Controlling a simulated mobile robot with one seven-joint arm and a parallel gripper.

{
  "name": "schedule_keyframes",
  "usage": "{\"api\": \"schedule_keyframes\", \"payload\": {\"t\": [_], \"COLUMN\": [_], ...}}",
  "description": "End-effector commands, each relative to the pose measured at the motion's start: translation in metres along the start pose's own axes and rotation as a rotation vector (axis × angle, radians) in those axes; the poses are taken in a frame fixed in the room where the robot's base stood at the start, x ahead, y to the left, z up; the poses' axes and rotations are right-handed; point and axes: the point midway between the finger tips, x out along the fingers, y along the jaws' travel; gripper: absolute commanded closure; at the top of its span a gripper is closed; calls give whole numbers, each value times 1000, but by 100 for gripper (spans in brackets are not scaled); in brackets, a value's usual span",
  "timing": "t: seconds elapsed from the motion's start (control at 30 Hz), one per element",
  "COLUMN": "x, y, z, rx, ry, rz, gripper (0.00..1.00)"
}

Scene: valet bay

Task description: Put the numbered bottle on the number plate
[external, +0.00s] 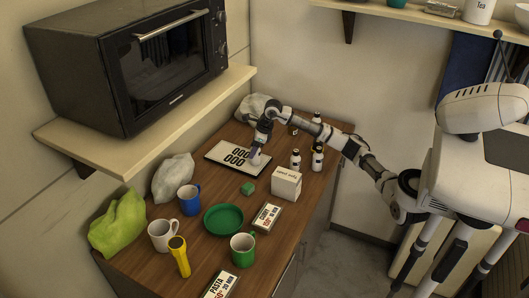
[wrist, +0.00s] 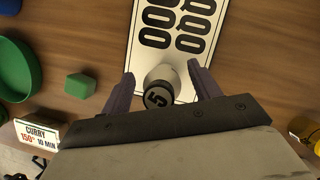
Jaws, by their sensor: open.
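The number plate (external: 225,149) is a white, black-edged panel with large black zeros, lying on the wooden counter near the wall. It also shows in the wrist view (wrist: 148,14). In the wrist view a white bottle with a black cap marked 5 (wrist: 158,96) stands between my gripper's fingers (wrist: 163,88), over the plate's near end. The fingers are apart on either side of it, with a gap visible. In the external view my gripper (external: 256,158) is low over the plate's right end and mostly hides the bottle. Whether the bottle's base rests flat is hidden.
Other dark-capped bottles (external: 317,159) stand right of the plate. A white box (external: 286,184), green block (external: 248,188), green dish (external: 223,219), mugs (external: 189,200), yellow torch (external: 179,256) and sign cards (external: 266,217) are nearer. A shelf with a microwave (external: 165,60) overhangs the left.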

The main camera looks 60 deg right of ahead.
Motion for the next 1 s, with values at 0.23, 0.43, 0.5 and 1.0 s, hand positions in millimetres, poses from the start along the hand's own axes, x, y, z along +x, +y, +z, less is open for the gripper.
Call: {"api": "schedule_keyframes", "payload": {"t": [0.23, 0.43, 0.5, 1.0], "x": [-31, -75, -89, -123], "y": [-1, -1, -1, 0], "z": [0, 0, 1, 1], "rx": [-1, 1, 1, 0], "ry": [-3, -1, -2, 0], "rz": [-5, -5, -4, 0], "gripper": [38, 38, 38, 38]}}
